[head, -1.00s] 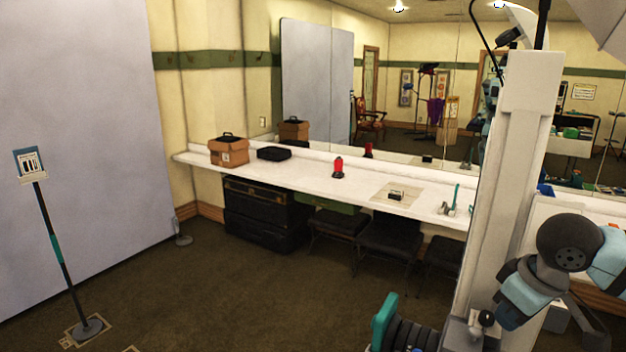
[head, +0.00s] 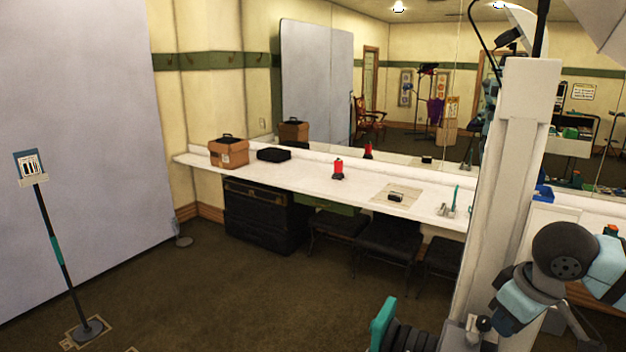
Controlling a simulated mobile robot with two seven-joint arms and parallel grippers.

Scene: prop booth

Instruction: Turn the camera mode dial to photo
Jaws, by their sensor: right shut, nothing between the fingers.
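A small dark boxy thing (head: 396,197) sits on a tan mat (head: 383,190) on the white counter. It may be the camera, but it is too small to be sure. I cannot make out a mode dial or its setting. My right arm is at the lower right, bent, with its dark round joint toward me. My right gripper (head: 578,325) is partly hidden behind the arm, low in the picture, shut and holding nothing. It is well apart from the dark thing. My left gripper is not in view.
The white counter (head: 330,191) runs along the mirror wall. It bears a brown box (head: 229,153), a black case (head: 273,154) and a red lamp-like thing (head: 338,168). Black chairs (head: 388,243) stand beneath it. A sign stand (head: 55,245) is at the left. The floor between is clear.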

